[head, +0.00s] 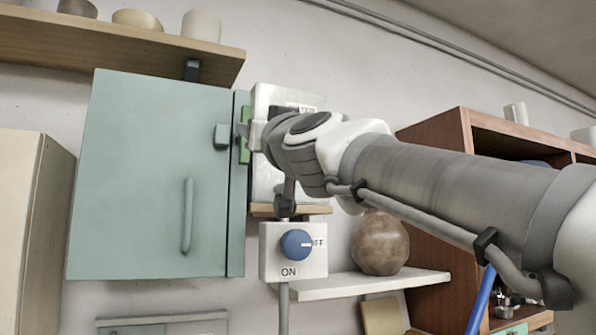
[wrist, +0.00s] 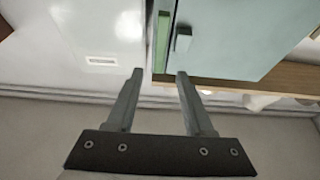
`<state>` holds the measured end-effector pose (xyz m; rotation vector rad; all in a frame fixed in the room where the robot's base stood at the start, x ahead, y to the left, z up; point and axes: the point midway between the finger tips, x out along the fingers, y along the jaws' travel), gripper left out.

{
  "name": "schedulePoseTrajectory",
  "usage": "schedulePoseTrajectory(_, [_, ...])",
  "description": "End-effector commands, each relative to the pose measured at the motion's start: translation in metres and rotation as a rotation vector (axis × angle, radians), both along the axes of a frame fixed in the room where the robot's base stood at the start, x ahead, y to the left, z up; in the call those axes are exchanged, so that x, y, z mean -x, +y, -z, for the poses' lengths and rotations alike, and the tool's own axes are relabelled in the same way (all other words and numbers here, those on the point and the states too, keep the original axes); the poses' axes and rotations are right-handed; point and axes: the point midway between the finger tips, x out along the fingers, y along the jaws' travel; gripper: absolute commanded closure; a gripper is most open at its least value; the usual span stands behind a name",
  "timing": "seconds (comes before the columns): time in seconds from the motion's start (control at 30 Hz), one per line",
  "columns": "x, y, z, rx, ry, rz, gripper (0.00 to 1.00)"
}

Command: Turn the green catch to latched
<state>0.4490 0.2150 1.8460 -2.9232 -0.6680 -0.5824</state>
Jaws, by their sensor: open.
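The green catch (head: 244,149) is a narrow upright strip on the right-hand edge strip of the pale teal cabinet (head: 140,180). A small grey block (head: 221,136) sits on the door just left of it. In the wrist view the green catch (wrist: 162,42) lies parallel to the grey block (wrist: 183,40), with a gap between them. My gripper (wrist: 159,73) is open and empty, its fingertips spread to either side of the catch's line. In the head view my gripper (head: 246,132) is close to the catch and partly covers it; contact cannot be told.
A white box (head: 270,98) on the wall stands right beside the catch. Below it is a switch box with a blue knob (head: 296,244). A shelf with pots (head: 120,45) runs above the cabinet. A round brown vase (head: 379,243) stands on a white shelf at right.

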Motion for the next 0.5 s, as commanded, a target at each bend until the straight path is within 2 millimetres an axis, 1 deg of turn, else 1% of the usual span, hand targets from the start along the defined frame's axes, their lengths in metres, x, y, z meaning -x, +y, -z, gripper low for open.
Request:
schedulePoseTrajectory(0.03, [-0.009, 0.005, -0.006, 0.000, 0.002, -0.002, 0.47])
schedulePoseTrajectory(0.2, [-0.034, 0.017, -0.018, 0.000, 0.002, 0.000, 0.47])
schedulePoseTrajectory(0.4, [-0.057, 0.028, -0.028, 0.001, 0.001, -0.001, 0.47])
schedulePoseTrajectory(0.5, [-0.064, 0.031, -0.031, 0.000, 0.001, -0.001, 0.47])
